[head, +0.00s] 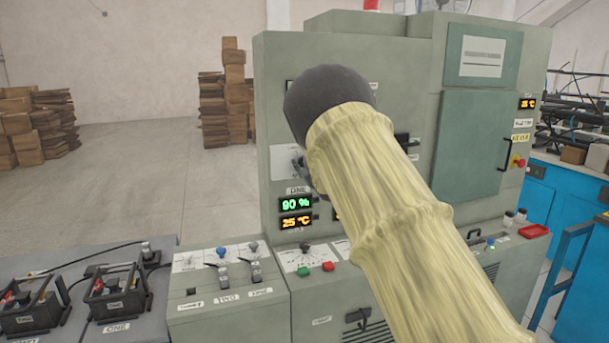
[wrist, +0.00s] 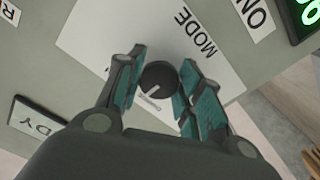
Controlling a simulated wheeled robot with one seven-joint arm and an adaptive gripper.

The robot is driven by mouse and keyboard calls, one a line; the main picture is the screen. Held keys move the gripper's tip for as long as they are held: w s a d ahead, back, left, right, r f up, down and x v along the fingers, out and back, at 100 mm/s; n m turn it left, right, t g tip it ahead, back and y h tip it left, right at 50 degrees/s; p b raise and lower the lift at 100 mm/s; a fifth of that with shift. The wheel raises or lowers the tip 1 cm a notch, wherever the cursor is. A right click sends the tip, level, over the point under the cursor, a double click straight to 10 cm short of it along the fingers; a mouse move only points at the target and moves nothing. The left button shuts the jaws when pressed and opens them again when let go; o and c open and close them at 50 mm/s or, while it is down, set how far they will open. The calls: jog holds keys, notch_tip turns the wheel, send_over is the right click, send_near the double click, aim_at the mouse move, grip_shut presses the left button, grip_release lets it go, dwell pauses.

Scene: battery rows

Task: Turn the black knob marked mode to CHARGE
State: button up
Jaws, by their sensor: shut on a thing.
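The black mode knob (wrist: 160,72) sits on a white plate (wrist: 105,35) marked MODE on the upright panel. In the wrist view, its white pointer line slants toward the lower left, near a small label too blurred to read surely. My gripper (wrist: 159,80) has its teal-padded fingers on both sides of the knob and is shut on it. In the head view, my yellow-sleeved arm hides the knob and most of the gripper; part of the white plate (head: 283,162) shows left of the arm.
The grey-green cabinet (head: 270,85) has displays reading 90 % (head: 295,203) and 25 °C (head: 296,221) below the plate. A lower console with switches, a green button (head: 303,272) and a red button (head: 328,266) juts out in front. Black battery units (head: 118,292) stand at the left.

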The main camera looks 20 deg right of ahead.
jog(key=shift+f+n+b, duration=0.15)
jog(key=shift+n+b, duration=2.75)
jog(key=shift+n, duration=0.2)
jog(key=o, duration=1)
jog(key=shift+o, duration=0.2)
jog(key=s, duration=1.2)
jog(key=shift+d, duration=0.2)
